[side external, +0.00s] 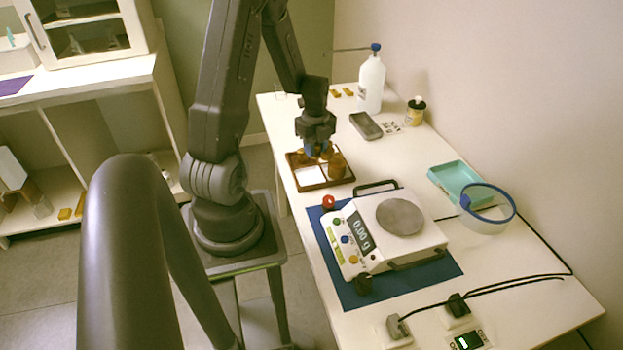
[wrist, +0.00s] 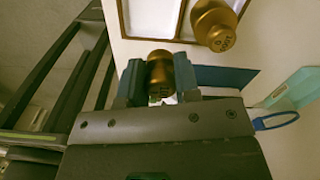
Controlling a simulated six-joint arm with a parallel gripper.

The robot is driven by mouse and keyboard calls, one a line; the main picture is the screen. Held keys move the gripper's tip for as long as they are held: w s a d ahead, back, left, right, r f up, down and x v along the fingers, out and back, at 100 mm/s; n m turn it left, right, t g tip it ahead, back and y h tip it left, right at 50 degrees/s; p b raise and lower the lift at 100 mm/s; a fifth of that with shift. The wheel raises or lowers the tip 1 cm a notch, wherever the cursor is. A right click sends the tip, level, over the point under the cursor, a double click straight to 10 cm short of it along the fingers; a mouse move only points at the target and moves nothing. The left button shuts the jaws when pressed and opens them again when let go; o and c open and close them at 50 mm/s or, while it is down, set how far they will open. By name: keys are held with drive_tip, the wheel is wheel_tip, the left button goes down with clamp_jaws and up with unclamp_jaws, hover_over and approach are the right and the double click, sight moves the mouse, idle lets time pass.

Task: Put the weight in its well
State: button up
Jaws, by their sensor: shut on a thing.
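My gripper (side external: 318,151) is at the brown divided tray (side external: 311,187) on the table; it also shows in the wrist view (wrist: 158,80). Its blue fingers are shut on a brass weight (wrist: 159,70), which looks upright between them. In the side view the fingers mostly hide this weight. Another, larger-looking brass weight (side external: 337,168) stands in a compartment at the tray's right side; it also shows in the wrist view (wrist: 214,25). I cannot tell the held weight's exact height over the tray.
A balance (side external: 385,228) reading 0.00 g stands on a blue mat (side external: 428,275) close in front of the tray. A red-topped item (side external: 328,202) is between them. A grey device (side external: 366,126), white bottle (side external: 371,85), jar (side external: 415,112) and teal tray (side external: 440,180) stand further right.

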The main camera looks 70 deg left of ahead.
hover_over(309, 179)
wheel_tip(309, 179, down, 5)
drive_tip(key=shift+r, duration=0.15)
drive_tip(key=shift+f, duration=2.2)
drive_tip(key=shift+f, duration=0.1)
drive_tip(key=o, duration=0.7)
